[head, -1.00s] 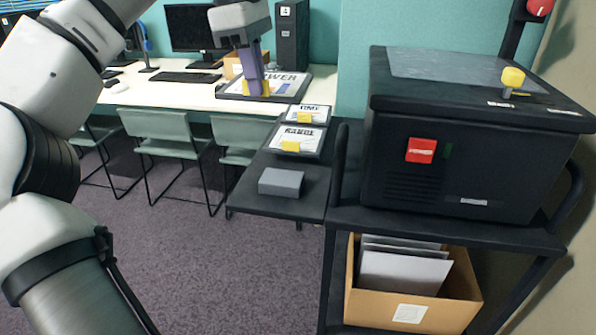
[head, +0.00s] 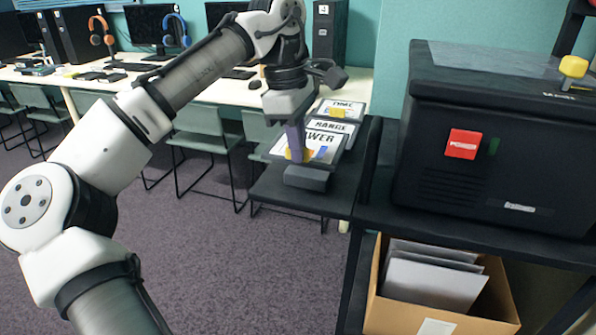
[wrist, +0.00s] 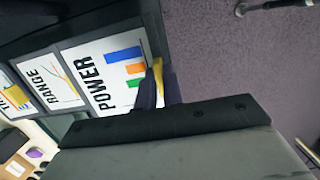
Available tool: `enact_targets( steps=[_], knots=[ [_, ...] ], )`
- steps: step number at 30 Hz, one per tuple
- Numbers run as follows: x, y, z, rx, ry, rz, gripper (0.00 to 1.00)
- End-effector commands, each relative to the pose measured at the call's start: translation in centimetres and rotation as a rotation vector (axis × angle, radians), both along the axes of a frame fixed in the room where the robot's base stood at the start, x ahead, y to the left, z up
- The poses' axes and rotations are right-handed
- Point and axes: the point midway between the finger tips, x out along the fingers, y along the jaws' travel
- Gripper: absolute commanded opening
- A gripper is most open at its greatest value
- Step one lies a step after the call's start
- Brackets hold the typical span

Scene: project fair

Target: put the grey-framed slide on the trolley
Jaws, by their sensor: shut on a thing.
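The POWER slide (head: 325,146), a white card with coloured bars in a grey frame, is in my gripper (head: 295,156). My gripper is shut on the slide's yellow tab, which shows between the fingers in the wrist view (wrist: 158,76). The slide is over the trolley's side leaf (head: 272,193), behind the grey block (head: 306,178). I cannot tell whether it touches the leaf. The trolley (head: 385,205) is black and stands at the right.
A black machine (head: 490,150) fills the trolley top. A cardboard box (head: 395,312) of panels sits below. Chairs and a computer desk stand behind.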

Motion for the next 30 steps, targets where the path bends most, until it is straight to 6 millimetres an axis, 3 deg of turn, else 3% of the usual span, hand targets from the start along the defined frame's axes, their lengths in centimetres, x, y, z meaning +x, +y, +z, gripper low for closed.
enact_targets(
  steps=[5,12,23,24,27,30],
  knots=[
    [0.0,0.1,-1.2,0.0,0.0,0.001,0.0],
    [0.0,0.1,-4.6,-0.001,0.0,0.001,0.0],
    [0.0,0.0,-4.9,-0.002,0.0,-0.001,0.0],
    [0.0,0.0,-5.0,-0.001,0.0,-0.001,0.1],
    [0.0,0.0,-5.0,-0.001,0.0,-0.001,0.23],
    [0.0,0.0,-5.0,-0.001,0.0,0.0,0.3]
  ],
)
